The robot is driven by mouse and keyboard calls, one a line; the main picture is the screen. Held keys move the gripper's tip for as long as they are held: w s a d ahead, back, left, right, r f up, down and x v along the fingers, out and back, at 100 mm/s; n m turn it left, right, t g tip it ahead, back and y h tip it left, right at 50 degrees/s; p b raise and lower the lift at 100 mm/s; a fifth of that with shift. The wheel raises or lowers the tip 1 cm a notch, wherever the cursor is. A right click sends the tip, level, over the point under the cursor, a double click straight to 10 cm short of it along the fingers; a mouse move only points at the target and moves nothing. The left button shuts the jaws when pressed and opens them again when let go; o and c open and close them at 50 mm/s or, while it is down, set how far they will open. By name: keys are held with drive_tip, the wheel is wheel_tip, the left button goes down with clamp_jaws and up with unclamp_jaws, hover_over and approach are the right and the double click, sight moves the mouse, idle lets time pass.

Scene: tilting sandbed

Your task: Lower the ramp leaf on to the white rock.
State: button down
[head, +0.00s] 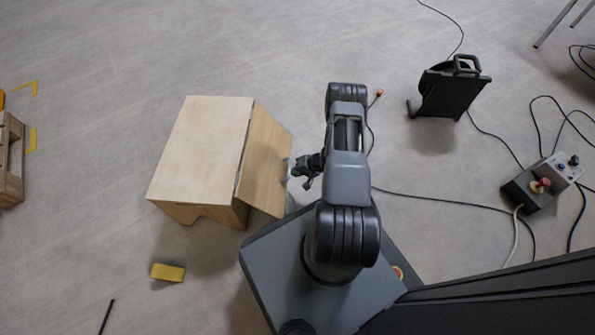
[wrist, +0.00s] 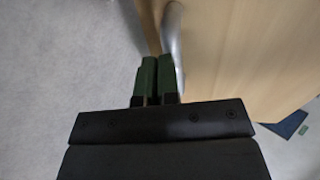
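The ramp leaf (head: 264,160) is a wooden board along the right side of a pale wooden box (head: 205,145). It slopes down and outward from the box's top edge. My gripper (head: 292,176) is at the leaf's outer edge, beside a small whitish piece there. In the wrist view, the green-padded fingers (wrist: 157,78) lie side by side with almost no gap. A pale wooden surface (wrist: 245,50) fills the right, and a smooth grey-white piece (wrist: 173,35) runs beside the right finger. I see nothing clearly held. I cannot make out the white rock.
A yellow block (head: 168,272) lies on the floor in front of the box. A black cable reel (head: 450,88) and a control box (head: 543,184) stand to the right, with cables across the floor. A wooden crate (head: 10,165) is at far left.

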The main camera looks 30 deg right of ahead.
drive_tip(key=shift+s+a+f, duration=0.1)
drive_tip(key=shift+a+f, duration=0.05)
drive_tip(key=shift+f, duration=0.05)
drive_tip(key=s+d+r+p, duration=0.4)
drive_tip(key=s+d, duration=0.3)
drive_tip(key=d, duration=0.4)
drive_tip(key=shift+r, duration=0.9)
drive_tip(key=w+a+r+n+g+h+p, duration=0.15)
drive_tip(key=a+r+p, duration=0.35)
drive_tip(key=r, duration=1.1)
drive_tip(key=w+a+r+n+g+p, duration=0.1)
drive_tip(key=w+a+r+n+p, duration=0.15)
drive_tip(key=r+p, duration=0.85)
drive_tip(key=w+a+r+n+g+h+p, duration=0.1)
drive_tip(key=w+a+r+g+p, duration=0.15)
drive_tip(key=r, duration=1.75)
drive_tip(key=s+a+r+t+h+p, duration=0.1)
drive_tip(key=s+a+r+p, duration=0.3)
drive_tip(key=r, duration=0.7)
drive_tip(key=s+a+r+n+t+h+p, duration=0.1)
drive_tip(key=s+a+r+p, duration=0.3)
drive_tip(key=r+p, duration=0.4)
drive_tip(key=s+a+r+t+h+p, duration=0.1)
drive_tip(key=s+a+r+h+p, duration=0.2)
drive_tip(key=r, duration=1.3)
drive_tip(key=s+a+p, duration=0.1)
drive_tip(key=s+p, duration=0.1)
drive_tip(key=p, duration=0.1)
drive_tip(key=shift+n, duration=0.4)
